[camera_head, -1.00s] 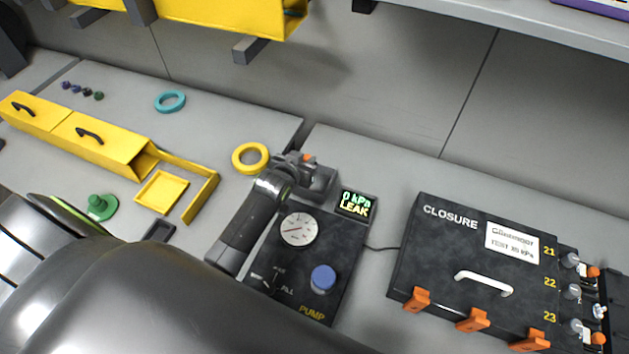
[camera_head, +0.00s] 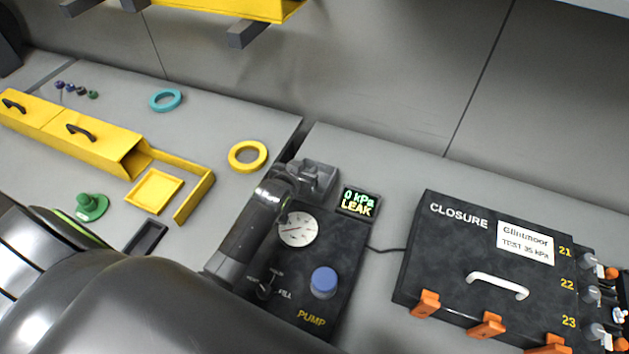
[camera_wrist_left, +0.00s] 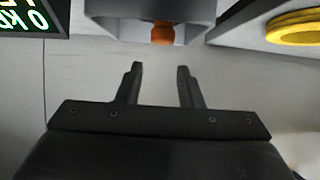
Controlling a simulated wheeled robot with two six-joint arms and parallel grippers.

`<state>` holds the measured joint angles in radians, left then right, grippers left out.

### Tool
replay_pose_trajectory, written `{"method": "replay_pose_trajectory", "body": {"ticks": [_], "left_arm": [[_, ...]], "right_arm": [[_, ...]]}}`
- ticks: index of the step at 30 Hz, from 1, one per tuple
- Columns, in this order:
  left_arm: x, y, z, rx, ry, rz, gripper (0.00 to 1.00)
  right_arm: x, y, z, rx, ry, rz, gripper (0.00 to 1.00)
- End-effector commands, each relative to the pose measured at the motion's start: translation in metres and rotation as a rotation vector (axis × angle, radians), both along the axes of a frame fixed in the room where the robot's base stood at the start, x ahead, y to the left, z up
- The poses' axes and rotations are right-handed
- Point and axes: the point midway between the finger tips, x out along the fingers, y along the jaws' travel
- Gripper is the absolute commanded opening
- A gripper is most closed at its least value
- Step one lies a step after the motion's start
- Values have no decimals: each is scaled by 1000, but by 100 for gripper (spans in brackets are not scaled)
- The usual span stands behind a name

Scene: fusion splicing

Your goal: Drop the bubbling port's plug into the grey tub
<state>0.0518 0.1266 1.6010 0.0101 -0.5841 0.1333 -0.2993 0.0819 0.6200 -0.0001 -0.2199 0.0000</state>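My left gripper (camera_head: 299,177) is beside the grey tub (camera_head: 322,174), at the back of the pump panel. In the left wrist view its two fingers (camera_wrist_left: 160,72) stand apart with nothing between them. The grey tub (camera_wrist_left: 98,8) is just beyond the fingertips there. An orange plug (camera_wrist_left: 163,33) shows within the tub's outline, apart from the fingers; it looks to be inside. The black closure (camera_head: 450,270) is at the right, with ports 21, 22 and 23 on its side. Orange plugs show near 21 (camera_head: 611,272) and 23 (camera_head: 621,345). My right gripper is out of view.
The gauge display (camera_head: 358,202) reads 0 kPa LEAK. The pump panel (camera_head: 345,245) has a dial and blue knob (camera_head: 324,281). A yellow ring (camera_head: 248,156), teal ring (camera_head: 166,99) and yellow tray (camera_head: 154,191) lie left.

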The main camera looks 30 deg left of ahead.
Motion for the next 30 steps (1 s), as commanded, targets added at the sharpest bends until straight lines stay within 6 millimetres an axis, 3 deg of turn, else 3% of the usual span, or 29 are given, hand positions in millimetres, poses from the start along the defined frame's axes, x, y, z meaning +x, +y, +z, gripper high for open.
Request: {"method": "replay_pose_trajectory", "body": {"ticks": [3,16,30], "left_arm": [[0,0,0,0,0,0,48],[-8,0,4,0,1,0,48],[-71,-4,37,-1,0,0,48]], "right_arm": [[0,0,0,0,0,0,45],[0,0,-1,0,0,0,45],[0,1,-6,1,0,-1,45]]}}
